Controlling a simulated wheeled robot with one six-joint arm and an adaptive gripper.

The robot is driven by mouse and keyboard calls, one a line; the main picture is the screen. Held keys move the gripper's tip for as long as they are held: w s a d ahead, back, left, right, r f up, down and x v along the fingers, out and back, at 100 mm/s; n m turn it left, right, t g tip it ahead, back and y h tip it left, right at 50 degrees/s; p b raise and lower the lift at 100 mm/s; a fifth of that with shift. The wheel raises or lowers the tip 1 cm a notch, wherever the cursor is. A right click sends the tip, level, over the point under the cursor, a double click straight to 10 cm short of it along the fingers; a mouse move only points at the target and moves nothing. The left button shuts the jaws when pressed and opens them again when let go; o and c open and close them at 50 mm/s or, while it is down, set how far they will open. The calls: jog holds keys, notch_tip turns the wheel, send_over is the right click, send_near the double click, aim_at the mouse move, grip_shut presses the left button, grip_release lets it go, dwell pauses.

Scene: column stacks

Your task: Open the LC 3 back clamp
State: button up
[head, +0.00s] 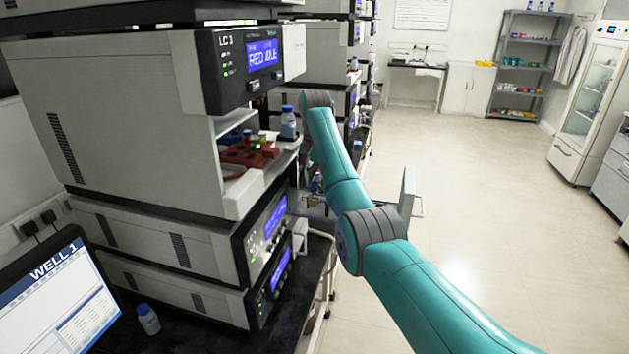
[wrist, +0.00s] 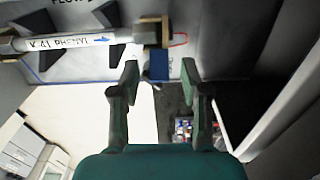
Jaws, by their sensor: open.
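In the wrist view my gripper (wrist: 159,72) is open, with its two dark green fingers apart and nothing between them. Just beyond the fingertips is a tan block with a blue part (wrist: 157,66) under it; I cannot tell whether a finger touches it. A pale column (wrist: 75,41) marked "K-41 PHENYL" with a blue arrow runs left from this block. Black wedge-shaped pieces (wrist: 35,28) sit beside the column; which one is the back clamp is not clear. In the head view my gripper is hidden beyond my teal arm, next to the instrument stacks.
A stack of grey units (head: 130,120) with an LC label, its last digit hard to read, stands at left. Its open bay holds a red rack (head: 245,155) and bottles. A monitor (head: 55,300) reads "WELL 1". The floor (head: 480,190) at right is clear.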

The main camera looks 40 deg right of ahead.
jog(key=shift+c, duration=0.3)
grip_shut()
jog(key=shift+w+d, duration=0.15)
jog(key=shift+w, duration=0.05)
jog(key=shift+d+f+g+y, duration=0.15)
jog(key=shift+g+y, duration=0.25)
jog(key=shift+y, duration=0.2)
jog(key=shift+o, duration=0.3)
grip_release()
jog(key=shift+s, duration=0.1)
jog(key=shift+h, duration=0.4)
